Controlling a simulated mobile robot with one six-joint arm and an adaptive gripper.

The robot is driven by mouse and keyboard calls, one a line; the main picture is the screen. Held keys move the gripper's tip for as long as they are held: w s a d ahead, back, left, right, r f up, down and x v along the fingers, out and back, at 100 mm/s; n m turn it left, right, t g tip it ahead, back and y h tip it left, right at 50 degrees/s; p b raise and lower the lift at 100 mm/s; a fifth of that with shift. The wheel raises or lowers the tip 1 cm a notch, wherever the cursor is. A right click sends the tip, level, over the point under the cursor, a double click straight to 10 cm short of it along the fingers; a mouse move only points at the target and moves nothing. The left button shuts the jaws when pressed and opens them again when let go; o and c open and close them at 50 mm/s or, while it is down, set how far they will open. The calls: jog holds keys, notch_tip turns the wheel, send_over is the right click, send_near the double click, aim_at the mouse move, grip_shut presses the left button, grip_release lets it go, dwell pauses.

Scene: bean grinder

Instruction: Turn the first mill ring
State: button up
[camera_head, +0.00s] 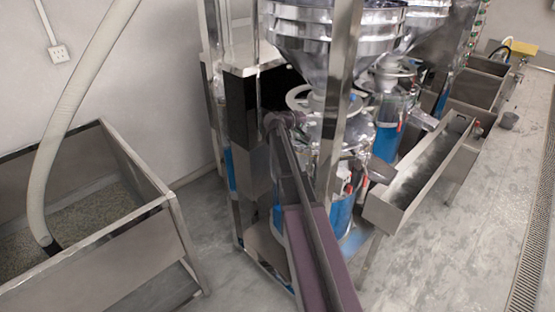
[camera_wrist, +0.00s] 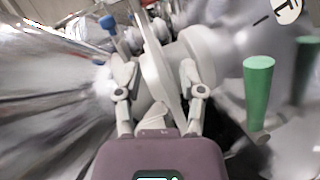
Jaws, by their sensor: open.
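The first mill ring (camera_head: 297,101) is a flat metal ring under the near steel hopper, around its neck. My gripper (camera_head: 292,119) is at its left front side in the head view, with my arm reaching up from the bottom. In the wrist view my gripper (camera_wrist: 158,75) is open, one finger on each side of a pale rim that appears to be the ring (camera_wrist: 160,85), seen nearly edge-on. Whether the fingers touch it I cannot tell. The fingertips are too small to make out in the head view.
A green handle (camera_wrist: 257,92) stands right of my gripper and a blue knob (camera_wrist: 107,23) is at upper left. A steel frame post (camera_head: 338,70) stands close to the ring. A steel trough (camera_head: 410,185) is at right, a large bin (camera_head: 135,245) at left.

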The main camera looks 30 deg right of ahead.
jog(key=p+v, duration=0.3)
jog(key=v, duration=0.9)
jog(key=s+a+f+y+b, duration=0.1)
jog(key=s+a+f+y, duration=0.4)
jog(key=s+a+f, duration=0.3)
jog(key=shift+a+f+b, duration=0.35)
jog(key=shift+a+f, duration=0.1)
jog(key=shift+a, duration=0.1)
